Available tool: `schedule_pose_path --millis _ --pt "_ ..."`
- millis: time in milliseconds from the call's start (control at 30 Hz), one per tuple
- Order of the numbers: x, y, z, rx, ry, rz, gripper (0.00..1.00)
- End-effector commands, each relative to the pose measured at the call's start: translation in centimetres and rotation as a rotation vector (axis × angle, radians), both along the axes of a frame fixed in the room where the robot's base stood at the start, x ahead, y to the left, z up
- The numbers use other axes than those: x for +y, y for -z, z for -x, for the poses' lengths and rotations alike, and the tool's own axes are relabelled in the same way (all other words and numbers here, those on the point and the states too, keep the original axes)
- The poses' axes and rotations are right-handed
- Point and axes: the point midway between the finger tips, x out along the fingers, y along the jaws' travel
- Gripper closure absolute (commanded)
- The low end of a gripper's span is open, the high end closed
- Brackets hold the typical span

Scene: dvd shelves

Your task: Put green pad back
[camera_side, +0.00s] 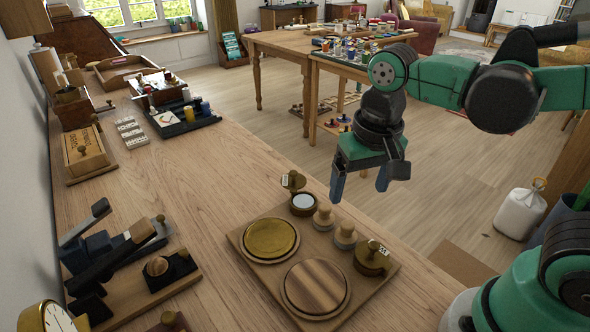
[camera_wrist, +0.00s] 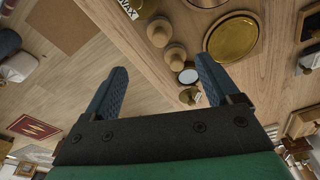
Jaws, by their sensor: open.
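I cannot make out a green pad with certainty in either view. My gripper (camera_side: 360,182) is open and empty, held in the air above and beyond the far edge of the bench, near a wooden board (camera_side: 316,243). In the wrist view my gripper (camera_wrist: 162,66) shows two blue fingers spread apart with nothing between them. The board holds a round gold dish (camera_side: 270,238), a round wooden disc (camera_side: 317,286), a small dark tin with a white face (camera_side: 303,202), two wooden knobs (camera_side: 345,236) and a labelled brass piece (camera_side: 373,259).
A dark lever press (camera_side: 105,262) stands at the bench's left. A dark tray with small coloured pots (camera_side: 189,113) and a wooden box (camera_side: 86,153) are farther back. Another table (camera_side: 275,42) stands behind. The bench (camera_side: 215,185) is bare between the press and board.

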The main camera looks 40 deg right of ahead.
Motion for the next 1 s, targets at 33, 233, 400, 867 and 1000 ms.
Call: schedule_pose_path --millis 33,233,400,867,1000 --pt "0.0 -0.4 0.1 0.000 0.000 0.000 0.18" --pt "-0.3 -1.1 0.1 -0.051 -0.039 -0.007 0.18" --pt "-1.8 -0.6 -0.9 -0.308 -0.231 0.016 0.18" --pt "-2.8 -0.7 -1.8 -0.487 -0.363 0.091 0.18" --pt "-2.8 -0.7 -1.8 -0.486 -0.362 0.090 0.18"
